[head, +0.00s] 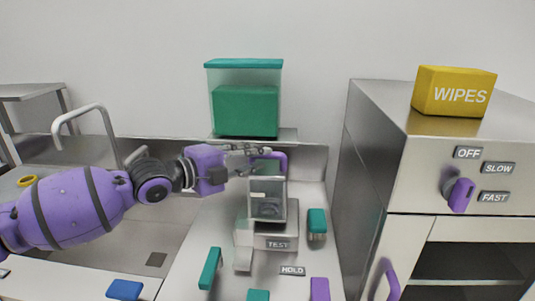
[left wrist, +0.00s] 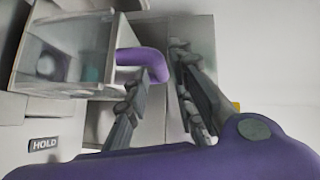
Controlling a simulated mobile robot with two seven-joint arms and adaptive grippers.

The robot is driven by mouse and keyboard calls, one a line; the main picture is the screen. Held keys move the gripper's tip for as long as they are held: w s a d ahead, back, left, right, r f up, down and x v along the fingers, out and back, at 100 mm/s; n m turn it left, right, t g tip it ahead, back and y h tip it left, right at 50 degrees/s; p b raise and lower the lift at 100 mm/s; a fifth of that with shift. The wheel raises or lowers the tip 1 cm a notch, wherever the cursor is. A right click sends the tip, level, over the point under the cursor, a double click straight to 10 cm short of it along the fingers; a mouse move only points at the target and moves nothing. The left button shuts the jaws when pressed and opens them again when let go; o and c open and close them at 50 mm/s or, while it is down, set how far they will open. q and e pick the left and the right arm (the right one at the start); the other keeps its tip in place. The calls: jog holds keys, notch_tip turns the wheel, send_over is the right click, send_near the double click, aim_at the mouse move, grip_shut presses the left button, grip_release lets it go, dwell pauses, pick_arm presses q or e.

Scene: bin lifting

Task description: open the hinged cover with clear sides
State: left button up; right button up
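The hinged cover with clear sides (head: 268,202) sits on a grey unit marked TEST, right of the sink, and looks raised or tilted. Its purple handle (head: 279,158) is at its top. In the left wrist view the cover (left wrist: 62,55) is at upper left, and its handle (left wrist: 147,60) curves toward the space between my fingers. My left gripper (head: 252,157) is at the handle, reaching in from the left. In the left wrist view its fingers (left wrist: 155,72) are apart; whether either touches the handle I cannot tell. My right gripper is not in view.
A teal-lidded clear bin (head: 243,64) stands on a shelf behind. A steel cabinet (head: 362,180) with a knob (head: 459,194) and a yellow WIPES box (head: 453,92) is at right. Small teal, purple and blue items lie on the counter. A faucet (head: 95,112) is at left.

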aim_at(262, 157)
pick_arm(q)
jog(key=shift+x, duration=2.2)
grip_shut()
